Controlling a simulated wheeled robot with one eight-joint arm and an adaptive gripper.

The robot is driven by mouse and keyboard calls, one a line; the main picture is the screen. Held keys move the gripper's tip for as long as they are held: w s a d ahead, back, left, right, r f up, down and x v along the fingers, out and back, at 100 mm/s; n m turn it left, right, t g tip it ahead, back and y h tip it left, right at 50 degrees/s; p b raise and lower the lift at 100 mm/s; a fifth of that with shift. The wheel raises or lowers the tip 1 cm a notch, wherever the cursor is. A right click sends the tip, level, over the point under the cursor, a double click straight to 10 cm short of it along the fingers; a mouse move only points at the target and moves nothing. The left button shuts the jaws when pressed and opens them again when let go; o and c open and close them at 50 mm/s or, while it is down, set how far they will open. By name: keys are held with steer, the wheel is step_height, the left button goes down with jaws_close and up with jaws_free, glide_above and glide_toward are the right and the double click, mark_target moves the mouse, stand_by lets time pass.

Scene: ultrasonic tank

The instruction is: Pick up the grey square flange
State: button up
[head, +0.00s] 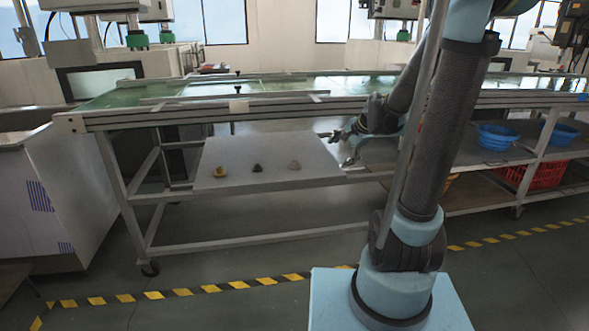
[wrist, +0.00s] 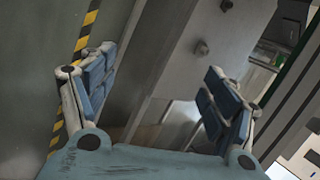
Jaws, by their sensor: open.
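Three small parts lie in a row on a grey panel (head: 225,150) at the lower level of the bench: a yellowish one (head: 220,171) at left, a dark grey one (head: 257,168) in the middle and a brownish one (head: 294,165) at right. They are too small to tell which is the square flange. My gripper (head: 336,148) is at the panel's right edge, right of all three parts. In the wrist view my gripper (wrist: 158,68) is open, with nothing between its fingers.
The conveyor bench's upper level (head: 230,100) runs above the panel. Blue bowls (head: 497,137) and a red crate (head: 545,175) stand on shelves at right. A metal cabinet (head: 60,195) stands at left.

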steer(key=w+a+f+m+t+y, duration=0.1)
steer(key=w+a+f+m, duration=0.2)
steer(key=w, duration=0.7)
steer(key=m+t+y, duration=0.3)
steer(key=m, duration=1)
glide_toward(296, 161)
steer(key=x, duration=0.5)
steer(key=shift+w+a, duration=0.15)
steer(key=shift+a, duration=0.05)
steer(key=shift+x, duration=2.6)
steer(key=shift+f, duration=0.15)
steer(key=shift+c, duration=0.6)
steer(key=c, duration=1.1)
